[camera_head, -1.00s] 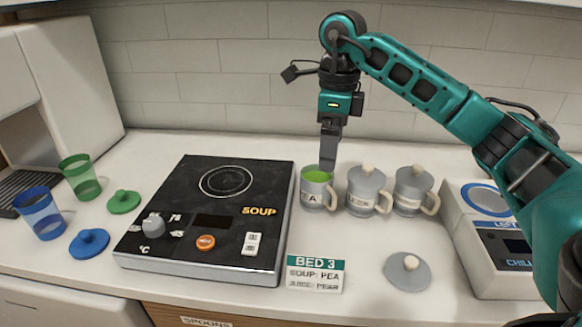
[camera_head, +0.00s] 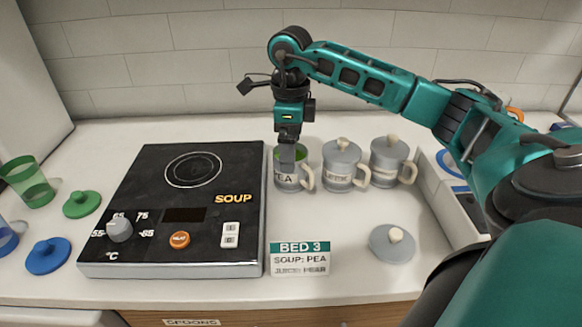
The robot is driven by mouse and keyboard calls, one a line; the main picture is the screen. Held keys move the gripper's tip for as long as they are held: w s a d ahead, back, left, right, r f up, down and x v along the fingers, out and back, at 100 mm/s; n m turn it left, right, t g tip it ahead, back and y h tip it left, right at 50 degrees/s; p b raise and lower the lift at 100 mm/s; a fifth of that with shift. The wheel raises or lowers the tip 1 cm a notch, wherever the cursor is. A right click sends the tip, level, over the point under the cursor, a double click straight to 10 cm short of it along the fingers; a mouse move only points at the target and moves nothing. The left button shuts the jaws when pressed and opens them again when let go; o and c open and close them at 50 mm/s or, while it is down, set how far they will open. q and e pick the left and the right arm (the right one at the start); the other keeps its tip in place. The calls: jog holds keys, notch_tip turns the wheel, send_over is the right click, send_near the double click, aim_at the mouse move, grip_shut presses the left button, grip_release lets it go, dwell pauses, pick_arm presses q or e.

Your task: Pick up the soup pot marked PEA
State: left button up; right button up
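The PEA pot (camera_head: 294,182) is a grey mug-like pot, upright and lidless on the counter, with green soup inside and a beige handle on its right. My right gripper (camera_head: 287,160) points straight down at this pot, overlapping its rim and part of its front. The fingers are seen edge-on, so I cannot tell whether they are open or touching the pot. A grey lid (camera_head: 392,243) with a beige knob lies on the counter to the right. The order card (camera_head: 299,259) reads BED 3, SOUP: PEA. My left gripper is out of view.
Two lidded grey pots, a middle one (camera_head: 341,167) and a right one (camera_head: 390,162), stand close beside the PEA pot. A black SOUP hotplate (camera_head: 130,215) is left. Green (camera_head: 28,182) and blue (camera_head: 5,238) cups stand far left. A chiller (camera_head: 440,200) is right.

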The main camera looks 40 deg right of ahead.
notch_tip(320, 180, down, 4)
jog(key=shift+f, duration=0.1)
jog(key=c, duration=1.2)
jog(key=shift+r, duration=0.2)
